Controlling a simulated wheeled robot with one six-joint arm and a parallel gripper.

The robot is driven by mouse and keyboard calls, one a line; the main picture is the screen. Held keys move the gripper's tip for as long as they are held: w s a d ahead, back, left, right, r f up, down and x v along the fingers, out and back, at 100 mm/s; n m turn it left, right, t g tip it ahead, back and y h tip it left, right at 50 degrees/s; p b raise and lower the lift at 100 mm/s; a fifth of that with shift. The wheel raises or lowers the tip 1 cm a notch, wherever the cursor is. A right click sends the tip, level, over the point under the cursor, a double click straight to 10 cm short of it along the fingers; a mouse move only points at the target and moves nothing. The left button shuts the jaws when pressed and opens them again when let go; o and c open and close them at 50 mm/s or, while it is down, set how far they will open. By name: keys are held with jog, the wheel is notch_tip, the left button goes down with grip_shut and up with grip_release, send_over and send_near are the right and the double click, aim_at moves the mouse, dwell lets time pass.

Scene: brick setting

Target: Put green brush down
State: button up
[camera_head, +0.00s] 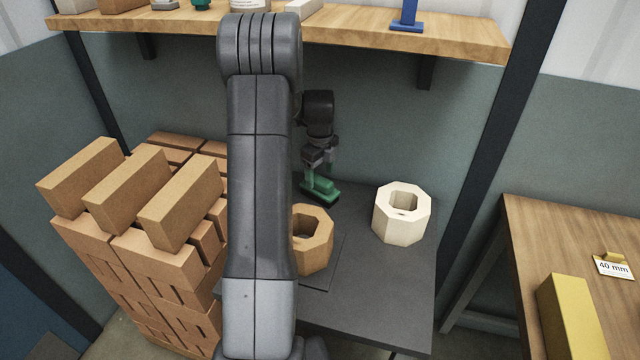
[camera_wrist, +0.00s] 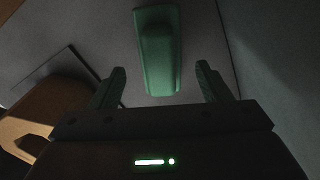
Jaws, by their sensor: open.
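The green brush (camera_head: 321,191) rests on the dark grey table (camera_head: 385,285) near its back edge. It also shows in the wrist view (camera_wrist: 157,52), ahead of and between the fingers. My gripper (camera_head: 322,168) is just above the brush, pointing down. In the wrist view its two fingers (camera_wrist: 161,84) are spread apart, with a gap on each side of the brush, and hold nothing. My arm hides part of the table in the head view.
A tan octagonal block (camera_head: 317,250) and a cream octagonal block (camera_head: 389,226) stand on the table. Stacked bricks (camera_head: 150,262) rise at left. A wooden shelf (camera_head: 455,45) runs above. A wooden bench (camera_head: 540,235) with a yellow block (camera_head: 572,318) is at right.

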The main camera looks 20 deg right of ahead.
aim_at(320, 188)
notch_tip(320, 188, up, 7)
jog(key=shift+f, duration=0.1)
dwell(0.4)
notch_tip(320, 188, down, 13)
jog(key=shift+r+b, duration=0.1)
jog(key=shift+b, duration=0.2)
notch_tip(320, 188, up, 3)
jog(key=shift+r, duration=0.7)
jog(key=shift+f, duration=0.1)
